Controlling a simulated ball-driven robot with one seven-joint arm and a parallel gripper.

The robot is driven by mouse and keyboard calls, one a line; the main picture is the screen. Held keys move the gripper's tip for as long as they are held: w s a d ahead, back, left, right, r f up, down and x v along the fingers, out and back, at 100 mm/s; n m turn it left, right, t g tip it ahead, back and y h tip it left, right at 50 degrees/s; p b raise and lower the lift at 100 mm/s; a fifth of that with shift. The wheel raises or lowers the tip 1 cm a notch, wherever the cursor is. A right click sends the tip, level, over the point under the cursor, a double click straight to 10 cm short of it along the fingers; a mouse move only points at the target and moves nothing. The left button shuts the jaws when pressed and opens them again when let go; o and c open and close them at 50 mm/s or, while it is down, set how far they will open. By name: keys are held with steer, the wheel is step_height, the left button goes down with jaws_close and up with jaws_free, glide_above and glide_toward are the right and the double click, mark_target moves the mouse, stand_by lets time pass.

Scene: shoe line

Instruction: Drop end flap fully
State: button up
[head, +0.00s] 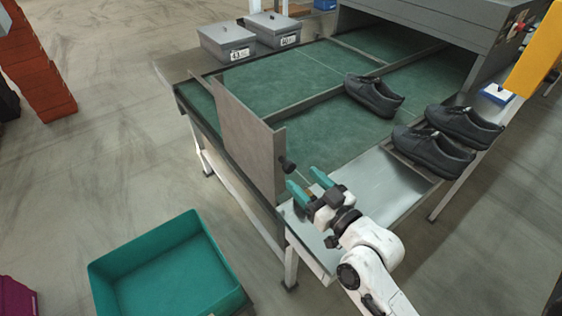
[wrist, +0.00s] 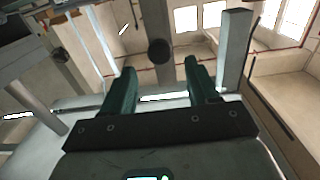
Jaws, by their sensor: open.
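The end flap (head: 248,138) is a grey-brown panel standing upright along the near left end of the green-topped line. A dark round knob (head: 287,164) sticks out from its right edge. My gripper (head: 302,177) has teal fingers and is open, just right of the knob and pointing toward it. In the wrist view the knob (wrist: 160,52) appears between and just beyond the spread fingertips (wrist: 160,66). The fingers look apart from it, with nothing held. The flap's lower edge is partly hidden in the head view.
A black shoe (head: 374,95) lies on the green bed (head: 320,135); two more shoes (head: 447,140) sit on the right side. Two grey lidded boxes (head: 228,42) stand at the back left.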

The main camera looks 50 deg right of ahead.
mark_target(284, 160)
steer(key=p+x, duration=0.1)
steer(key=x, duration=0.7)
steer(key=shift+w+d+p, duration=0.1)
steer(key=shift+w+p, duration=0.25)
steer(key=shift+p, duration=0.05)
steer(key=shift+c, duration=0.4)
jaws_close()
